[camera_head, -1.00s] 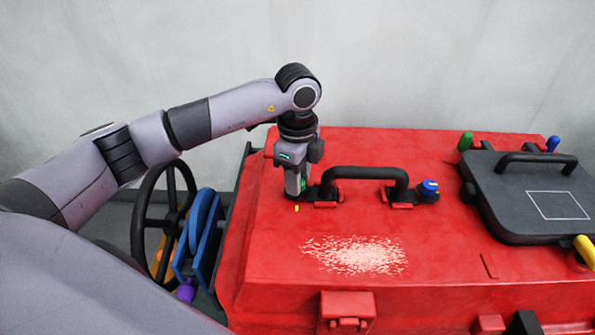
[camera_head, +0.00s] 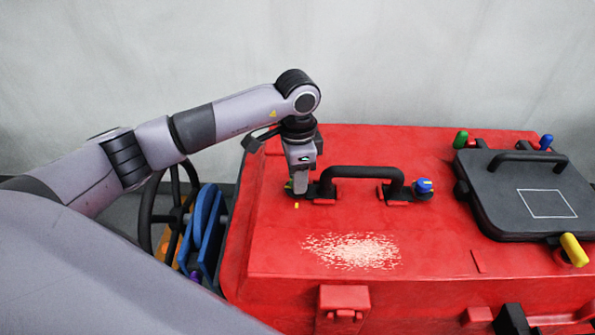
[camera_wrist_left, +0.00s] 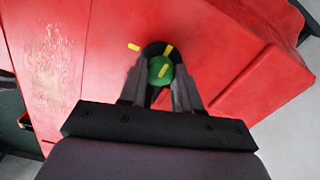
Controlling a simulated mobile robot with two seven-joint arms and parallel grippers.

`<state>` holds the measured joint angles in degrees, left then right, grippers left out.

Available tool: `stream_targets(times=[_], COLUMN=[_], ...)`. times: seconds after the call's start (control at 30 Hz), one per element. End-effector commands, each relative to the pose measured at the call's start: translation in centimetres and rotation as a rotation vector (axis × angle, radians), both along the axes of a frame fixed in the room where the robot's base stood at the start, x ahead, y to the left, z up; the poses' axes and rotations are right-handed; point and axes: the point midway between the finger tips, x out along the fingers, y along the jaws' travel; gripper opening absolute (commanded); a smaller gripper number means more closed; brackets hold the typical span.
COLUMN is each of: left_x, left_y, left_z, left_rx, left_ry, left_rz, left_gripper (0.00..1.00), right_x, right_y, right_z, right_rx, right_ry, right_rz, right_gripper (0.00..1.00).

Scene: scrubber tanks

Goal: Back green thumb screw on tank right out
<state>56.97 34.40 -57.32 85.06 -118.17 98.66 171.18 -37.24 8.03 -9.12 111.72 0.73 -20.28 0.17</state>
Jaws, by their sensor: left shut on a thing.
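A green thumb screw (camera_wrist_left: 159,72) with a yellow mark sits at the left end of the black handle on the red tank (camera_head: 270,235). In the left wrist view it lies between my finger tips. My left gripper (camera_head: 297,190) points down and is shut on it; in the head view the fingers hide most of the screw. A short yellow mark (camera_head: 297,205) is on the tank just in front of it, and it also shows in the left wrist view (camera_wrist_left: 134,47). My right gripper is not in view.
The black handle (camera_head: 362,172) stands right of my gripper, with a blue thumb screw (camera_head: 424,186) at its right end. A black lid (camera_head: 500,205) with green, blue and yellow knobs is further right. A black handwheel (camera_head: 148,205) and blue part (camera_head: 203,225) stand left.

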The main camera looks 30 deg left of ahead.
Motion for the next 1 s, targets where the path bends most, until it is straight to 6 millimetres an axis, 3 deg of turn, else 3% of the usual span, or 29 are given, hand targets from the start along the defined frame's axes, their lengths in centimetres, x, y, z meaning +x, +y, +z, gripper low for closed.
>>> stream_targets(times=[0.03,0.5,0.53,0.57,1.0], left_x=[-0.39,-0.4,-0.4,-0.39,-0.12], left_y=[-0.03,-0.02,-0.02,-0.02,-0.03], left_z=[-0.65,-0.7,-0.69,-0.67,0.28], left_rx=[0.003,0.004,0.004,0.003,0.001], left_ry=[0.016,0.017,0.017,0.016,0.005], left_rz=[0.006,0.017,0.017,0.017,0.018], left_gripper=[0.02,0.02,0.39,0.44,0.44], right_x=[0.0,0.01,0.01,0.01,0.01], right_y=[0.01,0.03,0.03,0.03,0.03], right_z=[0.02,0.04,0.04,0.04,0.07], right_rx=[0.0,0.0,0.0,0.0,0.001], right_ry=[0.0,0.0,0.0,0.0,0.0], right_rz=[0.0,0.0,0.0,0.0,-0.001], right_gripper=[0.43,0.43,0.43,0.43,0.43])
